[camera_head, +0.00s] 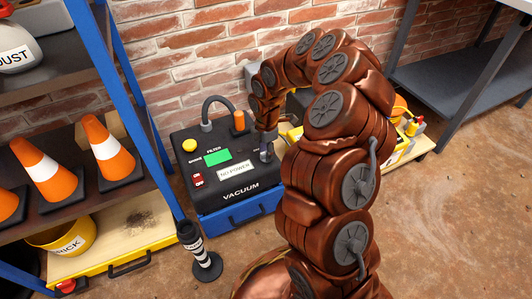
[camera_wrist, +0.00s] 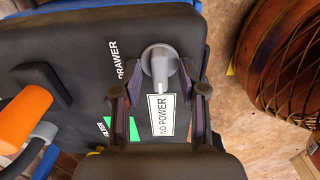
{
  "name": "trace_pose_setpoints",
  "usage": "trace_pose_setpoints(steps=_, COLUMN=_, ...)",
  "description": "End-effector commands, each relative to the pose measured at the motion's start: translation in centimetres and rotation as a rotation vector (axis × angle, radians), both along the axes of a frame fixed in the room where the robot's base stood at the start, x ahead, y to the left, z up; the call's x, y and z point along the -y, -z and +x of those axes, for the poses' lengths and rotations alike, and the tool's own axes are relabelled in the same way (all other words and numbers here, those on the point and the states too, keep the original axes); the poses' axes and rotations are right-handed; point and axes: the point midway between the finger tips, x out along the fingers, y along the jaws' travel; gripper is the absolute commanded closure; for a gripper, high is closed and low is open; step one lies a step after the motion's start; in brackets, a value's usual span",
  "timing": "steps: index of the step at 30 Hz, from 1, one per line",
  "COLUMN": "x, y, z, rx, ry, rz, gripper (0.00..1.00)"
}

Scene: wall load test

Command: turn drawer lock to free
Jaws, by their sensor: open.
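The drawer lock is a grey round knob (camera_wrist: 160,62) with a pale lever, beside the word DRAWER on the black vacuum unit (camera_wrist: 60,50). In the wrist view its lever points down toward the NO POWER label (camera_wrist: 161,115). In the head view the knob (camera_head: 266,152) is at the right of the unit's top, partly hidden by my arm. My gripper (camera_wrist: 160,95) is open, with one finger on each side of the lever and gaps between. I cannot tell its height above the panel. The blue drawer (camera_head: 240,212) is under the unit and looks shut.
A yellow button (camera_head: 189,145), a green FILTER panel (camera_head: 217,157), a red switch (camera_head: 197,179) and a hose with an orange part (camera_head: 239,122) sit on the unit. A blue shelf with cones (camera_head: 108,148) is at left.

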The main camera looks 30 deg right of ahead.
Motion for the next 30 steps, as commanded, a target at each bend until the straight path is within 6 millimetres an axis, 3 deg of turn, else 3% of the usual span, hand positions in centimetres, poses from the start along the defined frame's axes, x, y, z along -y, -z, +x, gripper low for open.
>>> trace_pose_setpoints(steps=8, x=-0.01, y=0.12, z=0.00, rx=0.000, ry=0.000, rz=0.000, gripper=0.60)
trace_pose_setpoints(steps=19, x=-0.02, y=0.12, z=-0.02, rx=0.000, ry=0.000, rz=0.000, gripper=0.99)
trace_pose_setpoints(steps=30, x=0.01, y=0.06, z=-0.05, rx=-0.001, ry=0.011, rz=0.000, gripper=1.00)
